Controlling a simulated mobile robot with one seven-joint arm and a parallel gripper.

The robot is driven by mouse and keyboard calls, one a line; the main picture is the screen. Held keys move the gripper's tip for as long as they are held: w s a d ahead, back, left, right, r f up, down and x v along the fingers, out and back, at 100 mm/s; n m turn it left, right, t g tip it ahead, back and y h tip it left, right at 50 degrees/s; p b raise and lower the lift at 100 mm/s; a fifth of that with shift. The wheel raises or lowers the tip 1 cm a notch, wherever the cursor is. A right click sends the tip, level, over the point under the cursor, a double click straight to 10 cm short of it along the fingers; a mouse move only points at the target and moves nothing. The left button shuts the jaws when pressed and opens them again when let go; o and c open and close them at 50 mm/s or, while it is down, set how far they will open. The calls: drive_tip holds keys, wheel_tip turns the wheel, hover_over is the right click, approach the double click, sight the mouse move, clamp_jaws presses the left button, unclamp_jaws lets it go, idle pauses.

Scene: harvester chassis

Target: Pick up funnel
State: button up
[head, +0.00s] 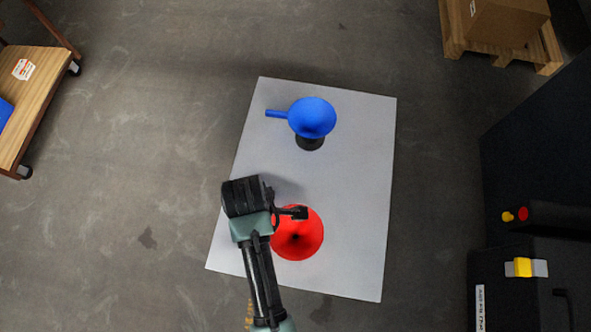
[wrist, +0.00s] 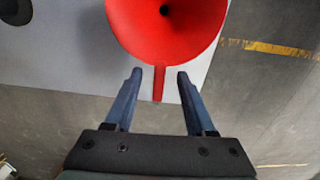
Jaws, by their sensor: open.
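A red funnel (head: 299,239) lies on the near part of a light grey board in the head view, its wide mouth turned up toward the camera. My gripper (head: 298,212) is at its upper edge there, partly covering it. In the wrist view the red funnel (wrist: 165,28) fills the top middle, with a narrow red handle pointing down from its rim. My gripper (wrist: 159,72) is open there. The handle lies between the two blue fingers, and nothing shows clamped. I cannot tell whether the fingers touch it.
A blue funnel (head: 312,117) sits on a black round base (head: 310,143) at the far part of the board (head: 355,200). A wooden cart (head: 40,85) stands left, a pallet with a box (head: 505,20) upper right, dark machinery (head: 540,160) right. Bare floor surrounds the board.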

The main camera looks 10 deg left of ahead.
drive_tip(key=f, duration=0.5)
drive_tip(key=shift+a, duration=0.3)
clamp_jaws()
drive_tip(key=shift+r, duration=0.1)
idle(1.0)
